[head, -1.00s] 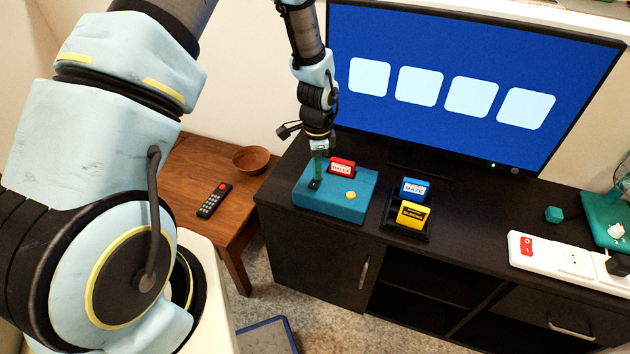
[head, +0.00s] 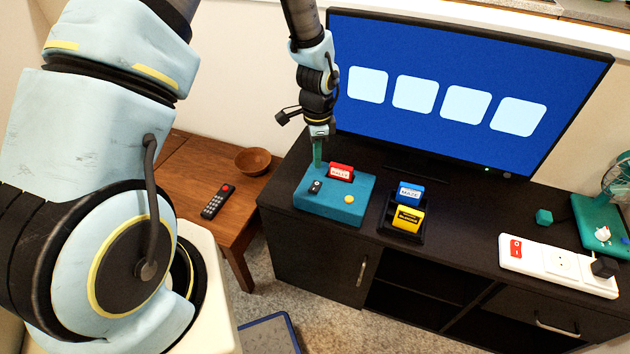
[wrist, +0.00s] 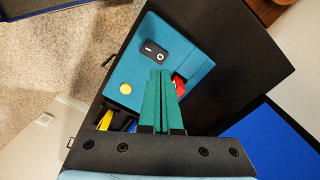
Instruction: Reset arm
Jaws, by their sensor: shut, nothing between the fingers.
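My gripper (head: 317,152) is above the back left part of a teal console (head: 361,210) on the black cabinet. Its green fingers are closed together with nothing between them, as the wrist view shows (wrist: 160,100). The console carries a black rocker switch (head: 315,187), a yellow button (head: 348,199) and a red cartridge (head: 340,172) standing in its top.
A black holder (head: 390,222) with blue (head: 411,193) and yellow (head: 407,218) cartridges stands right of the console. Behind is a television (head: 440,125) showing several pale squares. A power strip (head: 540,262), a teal cube (head: 544,217) and a fan (head: 612,180) are farther right. A remote (head: 217,201) and bowl (head: 253,161) sit on the wooden table.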

